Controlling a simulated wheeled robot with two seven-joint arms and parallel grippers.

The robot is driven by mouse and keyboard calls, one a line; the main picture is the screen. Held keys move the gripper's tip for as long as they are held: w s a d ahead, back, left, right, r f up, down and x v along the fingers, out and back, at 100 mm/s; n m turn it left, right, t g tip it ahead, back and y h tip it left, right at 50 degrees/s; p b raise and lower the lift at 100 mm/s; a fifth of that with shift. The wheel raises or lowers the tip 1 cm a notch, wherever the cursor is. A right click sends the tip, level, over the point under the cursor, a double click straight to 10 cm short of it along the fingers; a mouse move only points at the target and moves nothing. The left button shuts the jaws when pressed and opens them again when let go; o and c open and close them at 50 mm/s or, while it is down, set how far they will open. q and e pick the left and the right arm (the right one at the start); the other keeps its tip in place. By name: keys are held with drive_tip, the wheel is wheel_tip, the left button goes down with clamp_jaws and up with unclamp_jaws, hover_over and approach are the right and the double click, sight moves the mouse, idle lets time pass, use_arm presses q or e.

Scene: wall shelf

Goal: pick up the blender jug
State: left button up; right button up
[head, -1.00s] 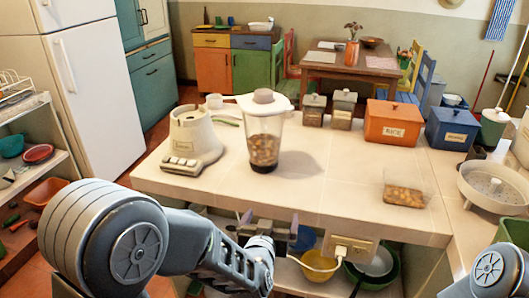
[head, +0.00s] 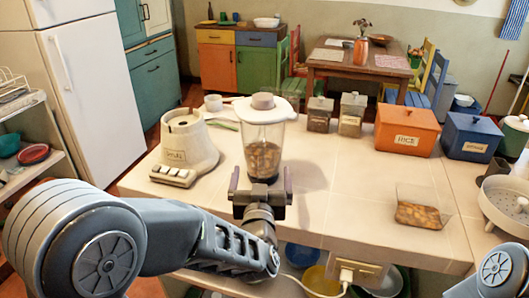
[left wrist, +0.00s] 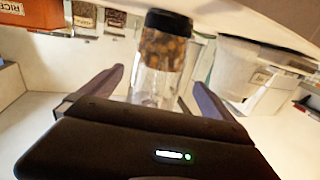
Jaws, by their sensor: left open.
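The blender jug (head: 263,148) stands upright on the counter, clear with a white lid, a dark base and brown chunks inside. My left gripper (head: 261,178) is open just in front of the jug's lower part, one finger to each side, and hides some of its base. In the left wrist view, which looks upside down, the jug (left wrist: 163,60) shows between and beyond the open fingers (left wrist: 157,82). I cannot tell whether the fingertips reach around it. The jug seems untouched. My right gripper is out of view; only part of that arm shows at lower right.
The white blender base (head: 190,145) stands left of the jug. Glass jars (head: 319,115), an orange rice box (head: 406,130) and a blue box (head: 470,137) stand behind to the right. A clear tub (head: 422,212) is at right. The counter between jug and tub is clear.

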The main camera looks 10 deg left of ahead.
use_arm(q)
drive_tip(key=shift+s, duration=0.1)
drive_tip(key=shift+w+a, duration=0.15)
drive_tip(key=shift+w, duration=0.55)
drive_tip(key=shift+w+a, duration=0.1)
drive_tip(key=shift+w, duration=0.55)
drive_tip(key=w, duration=0.2)
drive_tip(key=w+a+p, duration=0.1)
drive_tip(key=w, duration=0.2)
drive_tip(key=shift+w+r, duration=0.1)
drive_tip(key=shift+c, duration=0.2)
drive_tip(key=c, duration=1.7)
drive_tip(key=shift+r, duration=0.2)
